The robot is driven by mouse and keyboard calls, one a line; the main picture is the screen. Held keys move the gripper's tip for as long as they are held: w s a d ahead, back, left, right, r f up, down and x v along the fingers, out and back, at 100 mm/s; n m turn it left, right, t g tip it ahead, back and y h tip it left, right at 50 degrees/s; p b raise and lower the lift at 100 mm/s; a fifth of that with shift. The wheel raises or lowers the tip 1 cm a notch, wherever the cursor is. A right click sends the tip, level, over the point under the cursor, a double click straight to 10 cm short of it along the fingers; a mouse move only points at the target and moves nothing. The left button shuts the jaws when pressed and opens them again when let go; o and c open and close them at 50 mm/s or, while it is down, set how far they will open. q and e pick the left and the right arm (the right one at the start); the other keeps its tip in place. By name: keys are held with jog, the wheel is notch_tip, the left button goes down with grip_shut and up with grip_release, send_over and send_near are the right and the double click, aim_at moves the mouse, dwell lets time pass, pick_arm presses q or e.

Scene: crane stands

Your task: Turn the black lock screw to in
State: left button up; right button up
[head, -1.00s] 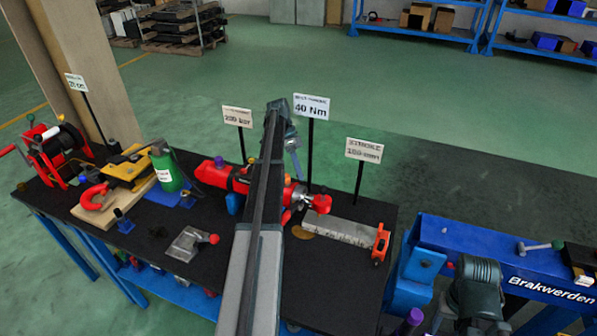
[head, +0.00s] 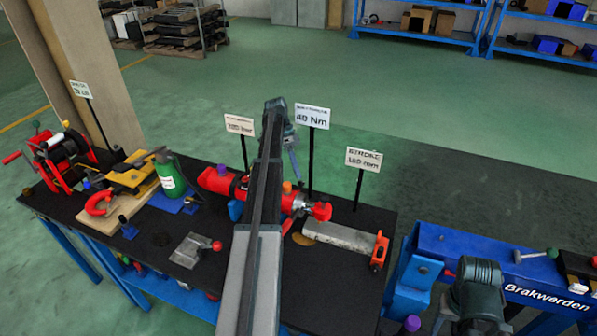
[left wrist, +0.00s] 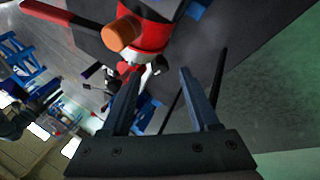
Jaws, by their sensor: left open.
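A red cylinder (head: 218,181) with a black band and an orange cap (head: 287,187) lies on the black-topped bench, its bright rod and red end fitting (head: 321,211) pointing right. I cannot make out the black lock screw for certain. My left gripper (head: 295,172) hangs above the cylinder's right part, partly hidden by my own arm. In the left wrist view its open fingers (left wrist: 160,72) point toward the red body (left wrist: 150,42) and the orange cap (left wrist: 122,33). A small black and bright part shows between the fingertips, and nothing is clearly held. My right gripper does not show.
A grey stroke plate (head: 340,236) with an orange end lies right of the cylinder. Thin sign posts, one with the 40 Nm sign (head: 313,117), stand behind. A green bottle (head: 170,175) and a red winch (head: 65,155) are left. A blue rig (head: 430,240) stands right.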

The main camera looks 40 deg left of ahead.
pick_arm(q)
jog(key=p+v, duration=0.7)
jog(key=v, duration=0.3)
jog(key=shift+p, duration=0.3)
jog(key=shift+f, duration=0.1)
